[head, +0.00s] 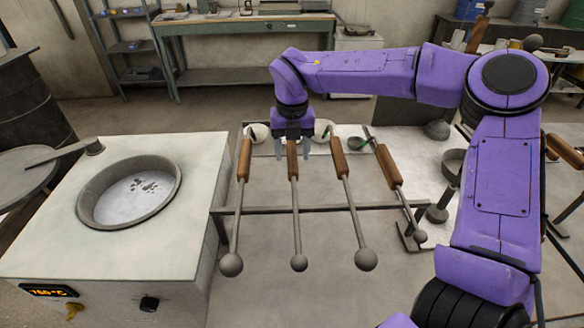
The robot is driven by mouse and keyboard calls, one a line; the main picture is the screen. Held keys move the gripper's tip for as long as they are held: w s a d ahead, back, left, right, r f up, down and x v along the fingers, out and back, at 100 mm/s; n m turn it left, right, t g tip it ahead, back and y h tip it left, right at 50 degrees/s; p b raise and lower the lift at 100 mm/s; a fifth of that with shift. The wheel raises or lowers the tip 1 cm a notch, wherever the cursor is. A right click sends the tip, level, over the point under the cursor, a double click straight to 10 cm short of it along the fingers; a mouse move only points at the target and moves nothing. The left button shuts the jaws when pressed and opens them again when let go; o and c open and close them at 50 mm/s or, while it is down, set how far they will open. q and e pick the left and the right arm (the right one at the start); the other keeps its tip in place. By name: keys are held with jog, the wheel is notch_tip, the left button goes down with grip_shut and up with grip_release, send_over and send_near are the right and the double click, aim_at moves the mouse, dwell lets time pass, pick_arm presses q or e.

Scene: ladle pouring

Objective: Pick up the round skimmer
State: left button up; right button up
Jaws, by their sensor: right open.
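I cannot tell which is the round skimmer, as the ends look alike. My right gripper (292,155) points down, open, with its fingers on either side of the second tool's wooden handle (293,162). I cannot tell whether it touches the handle. My left gripper is not in view.
A furnace (190,160) with a round pot opening (130,190) stands at the left. A workbench (250,70) stands at the back.

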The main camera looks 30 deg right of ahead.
notch_tip(320, 180, down, 2)
jog(key=shift+w+f, duration=0.1)
jog(key=shift+f, duration=0.1)
jog(key=shift+r, duration=0.1)
grip_shut()
jog(key=shift+r, duration=0.25)
notch_tip(320, 180, up, 10)
jog(key=shift+f+b, duration=0.2)
jog(key=shift+b, duration=0.3)
